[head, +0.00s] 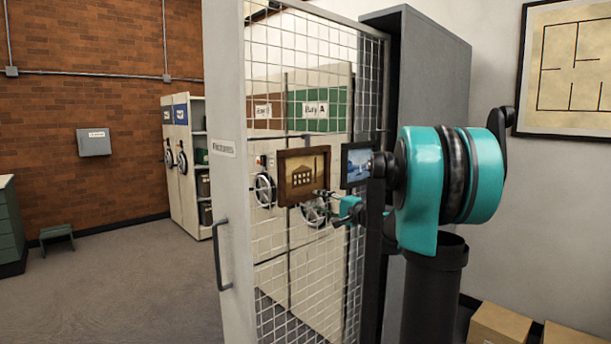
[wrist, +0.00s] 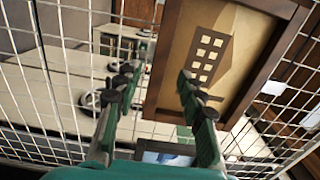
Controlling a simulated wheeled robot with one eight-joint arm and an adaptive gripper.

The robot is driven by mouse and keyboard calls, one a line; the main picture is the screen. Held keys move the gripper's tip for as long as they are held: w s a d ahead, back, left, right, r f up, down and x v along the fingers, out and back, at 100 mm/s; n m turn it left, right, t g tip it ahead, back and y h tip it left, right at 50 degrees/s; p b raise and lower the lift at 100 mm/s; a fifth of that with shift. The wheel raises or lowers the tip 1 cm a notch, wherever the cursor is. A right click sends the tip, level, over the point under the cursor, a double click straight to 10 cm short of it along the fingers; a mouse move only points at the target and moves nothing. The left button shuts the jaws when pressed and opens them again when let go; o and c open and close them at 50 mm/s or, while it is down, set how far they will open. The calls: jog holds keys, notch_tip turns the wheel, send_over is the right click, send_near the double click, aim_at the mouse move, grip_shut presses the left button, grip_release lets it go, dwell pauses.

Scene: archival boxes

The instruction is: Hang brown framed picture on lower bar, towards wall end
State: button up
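The brown framed picture (head: 303,176), with a tan building on it, is upright against the wire mesh screen (head: 290,60) in the head view. In the wrist view the picture (wrist: 215,60) fills the upper right and looks tilted. My gripper (head: 328,200) is at the picture's lower right in the head view. In the wrist view my gripper (wrist: 157,82) has its fingers apart, one over the mesh and one over the picture. Nothing shows clearly held between them. A short dark bar (head: 305,135) shows above the picture; a lower bar I cannot make out.
A dark-framed blue picture (head: 356,164) is just right of the brown one, partly behind my arm. The screen's pale end panel (head: 226,180) has a handle (head: 220,255). A grey cabinet (head: 440,70) stands behind. Cardboard boxes (head: 498,325) lie lower right.

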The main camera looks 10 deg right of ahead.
aim_at(308, 197)
jog(key=shift+x, duration=2.45)
grip_shut()
jog(key=shift+r, duration=0.15)
jog(key=shift+r, duration=1.45)
jog(key=shift+d, duration=0.1)
jog(key=v, duration=0.9)
